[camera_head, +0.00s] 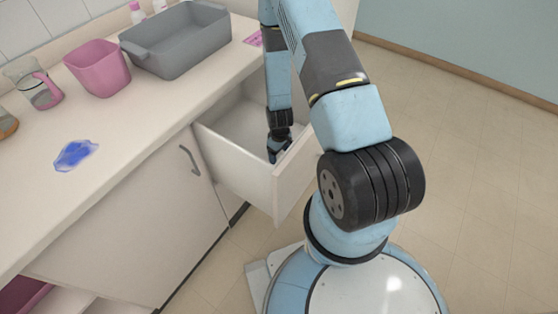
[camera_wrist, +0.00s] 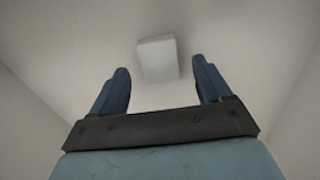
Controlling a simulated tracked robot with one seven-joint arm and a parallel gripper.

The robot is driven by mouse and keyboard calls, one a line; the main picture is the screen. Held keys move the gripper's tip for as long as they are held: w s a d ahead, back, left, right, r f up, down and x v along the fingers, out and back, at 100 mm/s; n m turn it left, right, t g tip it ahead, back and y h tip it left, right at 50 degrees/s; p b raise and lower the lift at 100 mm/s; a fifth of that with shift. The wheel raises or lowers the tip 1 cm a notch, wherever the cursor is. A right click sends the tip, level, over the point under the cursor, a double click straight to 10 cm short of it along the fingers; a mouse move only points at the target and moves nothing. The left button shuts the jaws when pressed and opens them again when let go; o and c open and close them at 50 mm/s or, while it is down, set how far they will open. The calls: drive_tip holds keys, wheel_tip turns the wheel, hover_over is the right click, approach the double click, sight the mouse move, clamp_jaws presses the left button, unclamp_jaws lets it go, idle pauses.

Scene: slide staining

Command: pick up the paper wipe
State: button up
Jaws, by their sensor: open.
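In the wrist view a small pale block-shaped thing (camera_wrist: 158,60), which looks like the paper wipe, lies on the drawer floor. It sits ahead of and between the fingertips of my gripper (camera_wrist: 163,78), which is open and empty. In the head view my gripper (camera_head: 278,152) reaches down into the open white drawer (camera_head: 225,165). The wipe cannot be made out there.
On the counter (camera_head: 110,190) are a grey basin (camera_head: 180,58), a pink container (camera_head: 98,70), a glass jug with a pink handle (camera_head: 38,90) and a blue stain (camera_head: 75,155). Drawer walls surround my gripper. The floor (camera_head: 460,170) at right is clear.

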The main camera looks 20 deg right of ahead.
drive_tip(key=shift+f, duration=1.15)
drive_tip(key=c, duration=1.1)
drive_tip(key=shift+r, duration=0.1)
wheel_tip(320, 180, up, 18)
drive_tip(key=shift+f, duration=0.1)
